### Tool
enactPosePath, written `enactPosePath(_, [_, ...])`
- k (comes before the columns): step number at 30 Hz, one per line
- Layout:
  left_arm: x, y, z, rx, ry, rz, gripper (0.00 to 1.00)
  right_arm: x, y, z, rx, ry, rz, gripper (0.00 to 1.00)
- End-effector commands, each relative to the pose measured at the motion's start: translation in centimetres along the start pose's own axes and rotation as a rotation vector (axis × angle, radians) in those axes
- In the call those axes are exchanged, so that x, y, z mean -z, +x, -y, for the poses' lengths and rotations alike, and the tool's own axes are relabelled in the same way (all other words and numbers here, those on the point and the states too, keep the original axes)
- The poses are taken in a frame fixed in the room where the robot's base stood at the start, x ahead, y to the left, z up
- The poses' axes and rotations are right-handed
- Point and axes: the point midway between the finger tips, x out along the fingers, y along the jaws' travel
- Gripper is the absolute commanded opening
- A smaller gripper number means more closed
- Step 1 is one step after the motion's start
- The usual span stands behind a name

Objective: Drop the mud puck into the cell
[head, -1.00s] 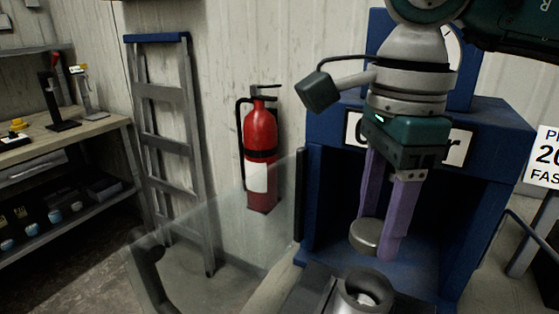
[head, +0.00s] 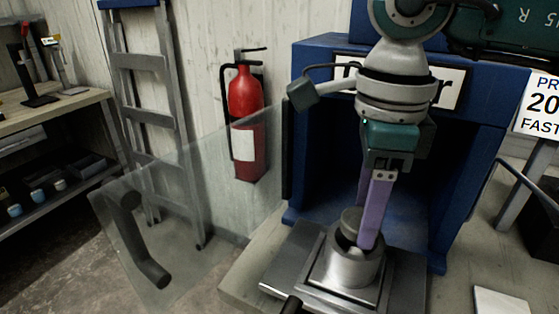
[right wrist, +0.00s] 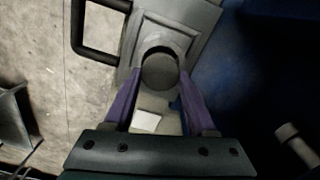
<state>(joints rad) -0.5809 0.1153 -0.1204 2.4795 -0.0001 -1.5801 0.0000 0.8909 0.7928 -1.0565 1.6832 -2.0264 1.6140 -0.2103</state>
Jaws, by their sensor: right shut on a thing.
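The mud puck (head: 352,217) is a short grey-brown disc, held tilted at the mouth of the cell, partly below its rim. The cell (head: 352,268) is a grey metal cup on a square stepped plate. My right gripper (head: 362,236), with purple fingers, points down and is shut on the puck. In the right wrist view the puck (right wrist: 160,72) sits between the fingertips, over the cell's opening, with the cell rim (right wrist: 166,42) showing around its far side. Whether the puck touches the cell wall I cannot tell. My left gripper is not in view.
A blue press housing (head: 455,165) stands behind the cell. A clear guard door (head: 190,210) with a dark handle (head: 138,240) hangs open at left. A fire extinguisher (head: 246,125) and a ladder (head: 150,117) are at the wall. A white pad (head: 502,300) lies at front right.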

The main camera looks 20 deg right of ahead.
Motion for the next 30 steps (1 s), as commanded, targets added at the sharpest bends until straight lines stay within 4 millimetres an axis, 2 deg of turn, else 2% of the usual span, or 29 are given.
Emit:
enactPosePath(3, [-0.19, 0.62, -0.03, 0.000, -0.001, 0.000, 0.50, -0.01, 0.83, 0.00, 0.000, 0.000, 0.000, 0.02])
enactPosePath(13, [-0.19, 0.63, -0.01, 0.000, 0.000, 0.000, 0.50, -0.02, 0.93, 0.01, 0.001, -0.001, 0.000, 0.02])
enactPosePath(14, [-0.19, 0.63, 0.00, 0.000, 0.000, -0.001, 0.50, -0.02, 0.92, 0.01, 0.001, -0.001, 0.001, 0.58])
enactPosePath(23, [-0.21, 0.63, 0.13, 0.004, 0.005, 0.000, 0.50, -0.02, 0.92, 0.01, 0.000, -0.001, 0.001, 0.92])
enactPosePath(30, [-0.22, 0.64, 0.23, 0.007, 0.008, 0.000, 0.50, -0.02, 0.89, 0.01, 0.000, -0.001, 0.000, 0.92])
